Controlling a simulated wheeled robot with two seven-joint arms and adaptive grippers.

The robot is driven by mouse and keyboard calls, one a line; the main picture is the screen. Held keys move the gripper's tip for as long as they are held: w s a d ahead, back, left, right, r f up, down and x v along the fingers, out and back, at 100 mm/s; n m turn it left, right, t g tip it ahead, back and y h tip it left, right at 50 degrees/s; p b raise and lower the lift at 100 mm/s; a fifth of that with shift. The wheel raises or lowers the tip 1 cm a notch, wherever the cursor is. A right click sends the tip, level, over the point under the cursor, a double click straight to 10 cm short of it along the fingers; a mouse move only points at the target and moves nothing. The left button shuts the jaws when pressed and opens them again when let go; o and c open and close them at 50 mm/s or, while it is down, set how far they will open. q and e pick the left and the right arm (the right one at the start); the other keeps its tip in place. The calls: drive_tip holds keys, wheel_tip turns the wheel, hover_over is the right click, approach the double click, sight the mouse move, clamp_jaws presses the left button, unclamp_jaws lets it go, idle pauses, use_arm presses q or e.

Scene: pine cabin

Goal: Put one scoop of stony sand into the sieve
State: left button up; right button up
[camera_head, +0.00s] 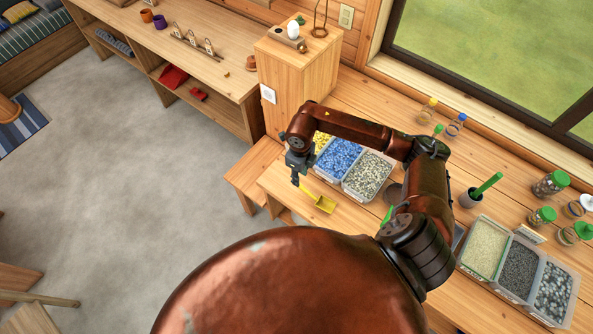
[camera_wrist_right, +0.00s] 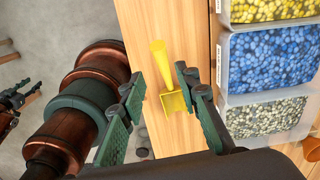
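A yellow scoop (camera_head: 324,203) lies on the wooden bench near its front edge. In the right wrist view the scoop (camera_wrist_right: 172,102) has its handle pointing up the picture. My right gripper (camera_head: 296,180) hangs over the bench by the scoop. In the wrist view its fingers (camera_wrist_right: 159,88) are spread on either side of the scoop, and nothing is held. A box of stony grey sand (camera_head: 553,292) stands at the far right. I cannot make out the sieve; my right arm hides part of the bench. A dark forked part (camera_wrist_right: 14,102), perhaps my left gripper, shows small in the wrist view.
Boxes of blue pebbles (camera_head: 339,157) and pale pebbles (camera_head: 368,173) stand close behind the scoop. Pale sand (camera_head: 485,246) and dark grit (camera_head: 518,269) fill boxes at the right. Lidded jars (camera_head: 550,184) and a dark cup (camera_head: 470,198) with a green handle stand behind.

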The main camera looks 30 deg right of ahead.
drive_tip(key=f, duration=0.1)
drive_tip(key=f+b, duration=0.1)
drive_tip(key=shift+w+f, duration=0.35)
drive_tip(key=shift+f, duration=0.05)
drive_tip(key=f+b, duration=0.1)
drive_tip(key=f, duration=0.1)
drive_tip(key=f+b, duration=0.1)
drive_tip(key=f, duration=0.1)
drive_tip(key=shift+s+f, duration=0.2)
drive_tip(key=shift+f, duration=0.15)
drive_tip(key=shift+w+d+r, duration=0.1)
drive_tip(key=shift+w, duration=0.1)
drive_tip(key=shift+c, duration=1.3)
drive_tip(key=shift+s, duration=0.1)
drive_tip(key=c, duration=0.3)
clamp_jaws()
use_arm(q)
wheel_tip(320, 180, down, 4)
drive_tip(key=shift+w+d+r, duration=0.1)
drive_tip(key=shift+w+r, duration=0.05)
drive_tip(key=shift+r, duration=0.1)
drive_tip(key=shift+r, duration=0.1)
use_arm(e)
drive_tip(key=shift+r, duration=0.15)
